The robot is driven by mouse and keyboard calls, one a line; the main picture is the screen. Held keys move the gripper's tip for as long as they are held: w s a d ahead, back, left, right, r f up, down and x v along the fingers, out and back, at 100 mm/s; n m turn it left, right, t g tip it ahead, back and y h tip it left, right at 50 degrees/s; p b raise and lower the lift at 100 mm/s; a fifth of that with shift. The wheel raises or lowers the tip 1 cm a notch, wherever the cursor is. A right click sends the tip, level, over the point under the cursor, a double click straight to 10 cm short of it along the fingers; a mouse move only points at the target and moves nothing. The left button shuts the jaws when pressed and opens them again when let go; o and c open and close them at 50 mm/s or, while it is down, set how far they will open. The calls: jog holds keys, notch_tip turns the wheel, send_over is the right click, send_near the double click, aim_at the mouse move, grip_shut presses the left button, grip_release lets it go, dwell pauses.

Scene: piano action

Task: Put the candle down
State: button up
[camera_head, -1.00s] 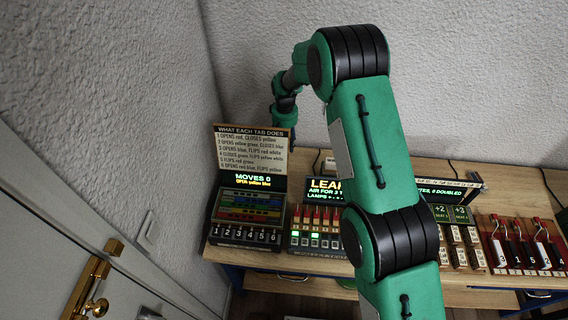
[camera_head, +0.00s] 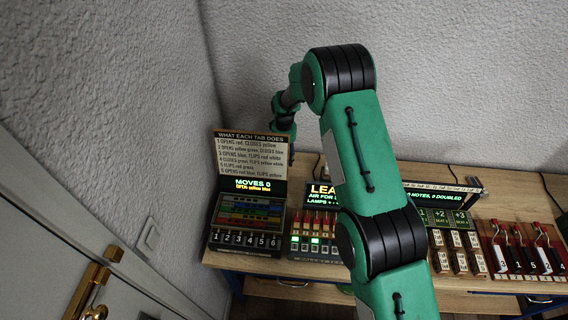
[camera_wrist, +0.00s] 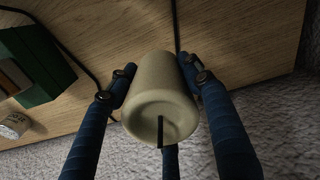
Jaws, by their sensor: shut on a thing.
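The candle (camera_wrist: 160,92) is a thick cream cylinder with a dark wick at its near end, in the middle of the wrist view. My gripper (camera_wrist: 155,78) is shut on it, with blue fingers on both sides and another finger below in the picture. The wooden desk top (camera_wrist: 225,38) lies beyond the candle. I cannot tell whether the candle touches it.
The sign panel (camera_head: 250,157) stands above a console with numbered tabs (camera_head: 246,239) at the desk's left end. Several more consoles fill the front. The wrist view shows a dark cable (camera_wrist: 178,22), a green box (camera_wrist: 45,80) and a small cream object (camera_wrist: 14,125) nearby.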

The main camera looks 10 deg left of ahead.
jog(key=shift+f, duration=0.1)
dwell(0.3)
jog(key=shift+f, duration=1.95)
jog(key=shift+f, duration=0.1)
jog(key=o, duration=1.4)
jog(key=shift+r, duration=6.1)
